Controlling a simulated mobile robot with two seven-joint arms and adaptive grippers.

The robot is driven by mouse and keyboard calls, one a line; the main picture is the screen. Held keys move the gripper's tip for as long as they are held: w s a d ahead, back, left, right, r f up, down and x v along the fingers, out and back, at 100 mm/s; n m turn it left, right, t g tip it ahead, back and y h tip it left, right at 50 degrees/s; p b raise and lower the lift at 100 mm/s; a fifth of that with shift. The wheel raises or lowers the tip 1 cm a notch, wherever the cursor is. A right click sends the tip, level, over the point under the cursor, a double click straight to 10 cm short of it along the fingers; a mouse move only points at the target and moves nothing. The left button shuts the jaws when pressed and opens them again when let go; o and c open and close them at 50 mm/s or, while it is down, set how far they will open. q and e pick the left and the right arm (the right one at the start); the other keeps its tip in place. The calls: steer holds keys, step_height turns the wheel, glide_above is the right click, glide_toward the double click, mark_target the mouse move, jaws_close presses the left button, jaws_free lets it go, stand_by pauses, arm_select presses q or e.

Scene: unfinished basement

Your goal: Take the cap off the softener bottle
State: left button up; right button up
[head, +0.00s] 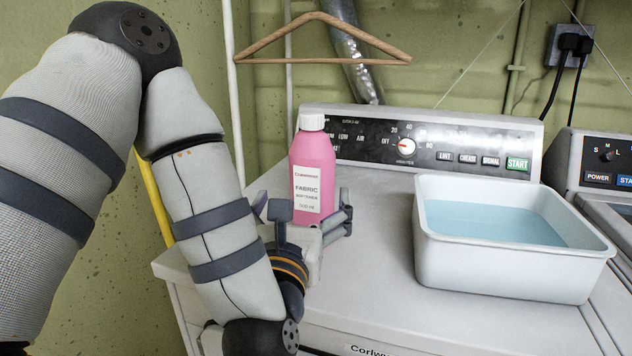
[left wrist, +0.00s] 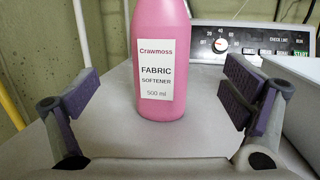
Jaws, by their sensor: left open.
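The softener bottle (head: 313,165) is pink with a white label and stands upright on top of the dryer. Its white cap (head: 311,122) is on the bottle's neck in the head view. My left gripper (head: 303,205) is open just in front of the bottle, low down near its base. In the left wrist view the bottle (left wrist: 161,60) stands beyond and between the two spread fingers of my left gripper (left wrist: 160,95), with a gap on each side. The cap is out of the top of that view. My right gripper is not in view.
A white basin (head: 515,268) of bluish water stands to the right on the dryer (head: 375,275). The control panel (head: 430,140) rises behind the bottle. A wooden hanger (head: 325,60) hangs above. Dryer top between bottle and basin is clear.

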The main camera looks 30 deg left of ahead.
mark_target(310, 169)
arm_select(q)
steer(key=shift+w+a+f+b, duration=0.25)
steer(key=shift+w+f+b, duration=0.15)
steer(key=shift+w, duration=0.2)
steer(key=shift+w+a+f+b, duration=0.2)
steer(key=shift+w+f+b, duration=0.05)
steer(key=shift+w+b, duration=0.3)
steer(key=shift+w+a+r+b, duration=0.8)
steer(key=shift+w+r, duration=0.1)
steer(key=shift+w, duration=0.2)
steer(key=w, duration=0.1)
steer(key=w+a+r, duration=0.1)
steer(key=w, duration=0.1)
steer(key=w+r+p, duration=0.1)
steer(key=shift+w+a+r, duration=0.2)
steer(key=shift+w+a, duration=0.25)
steer(key=shift+w, duration=0.15)
steer(key=c, duration=1.7)
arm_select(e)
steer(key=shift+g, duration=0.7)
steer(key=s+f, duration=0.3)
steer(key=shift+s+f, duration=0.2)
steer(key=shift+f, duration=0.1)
